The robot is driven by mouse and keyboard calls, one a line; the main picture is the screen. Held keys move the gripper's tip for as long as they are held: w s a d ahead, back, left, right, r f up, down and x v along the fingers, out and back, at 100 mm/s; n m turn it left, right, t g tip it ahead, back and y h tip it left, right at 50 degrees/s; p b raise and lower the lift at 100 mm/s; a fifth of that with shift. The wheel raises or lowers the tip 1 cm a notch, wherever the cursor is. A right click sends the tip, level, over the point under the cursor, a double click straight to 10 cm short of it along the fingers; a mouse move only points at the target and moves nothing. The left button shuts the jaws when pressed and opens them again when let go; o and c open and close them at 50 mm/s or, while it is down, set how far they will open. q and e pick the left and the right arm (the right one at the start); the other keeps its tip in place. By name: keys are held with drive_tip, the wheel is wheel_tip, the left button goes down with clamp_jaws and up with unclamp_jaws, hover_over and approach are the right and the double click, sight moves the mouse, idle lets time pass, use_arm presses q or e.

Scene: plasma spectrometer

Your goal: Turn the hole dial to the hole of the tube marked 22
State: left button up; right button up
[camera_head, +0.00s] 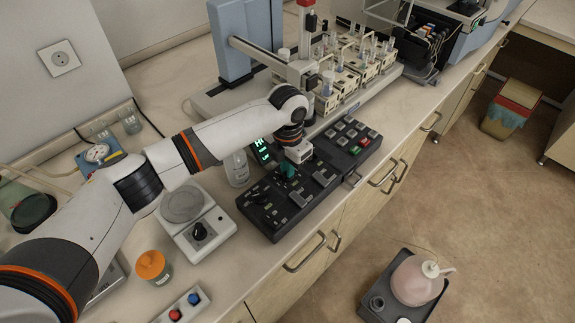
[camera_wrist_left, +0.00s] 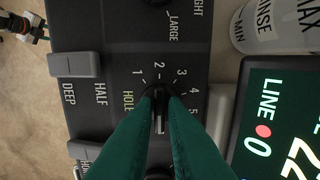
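The hole dial (camera_wrist_left: 159,108) is a dark knob on the black control panel (camera_head: 270,224), labelled HOLE with numbers from 1 upward around it. My left gripper (camera_wrist_left: 160,98) points down at the panel, its green fingers on either side of the knob's bar and seemingly closed on it. A pale line on the knob shows between the fingers. The fingers hide part of the scale. In the head view my left gripper (camera_head: 289,170) covers the dial. A display (camera_wrist_left: 285,125) beside the panel reads LINE, a red dot, 0 and a large 22. My right gripper is out of view.
Tube racks (camera_head: 345,80) stand on the machine behind the panel. A wash bottle (camera_head: 237,168) stands close to the display. A balance-like device (camera_head: 197,225) and an orange-lidded jar (camera_head: 152,266) are to the left. Slide switches (camera_wrist_left: 74,64) lie near the fingers.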

use_arm(q)
drive_tip(key=o, duration=0.3)
drive_tip(key=shift+r, duration=0.1)
wheel_tip(320, 180, up, 12)
drive_tip(key=b, duration=0.3)
idle(0.5)
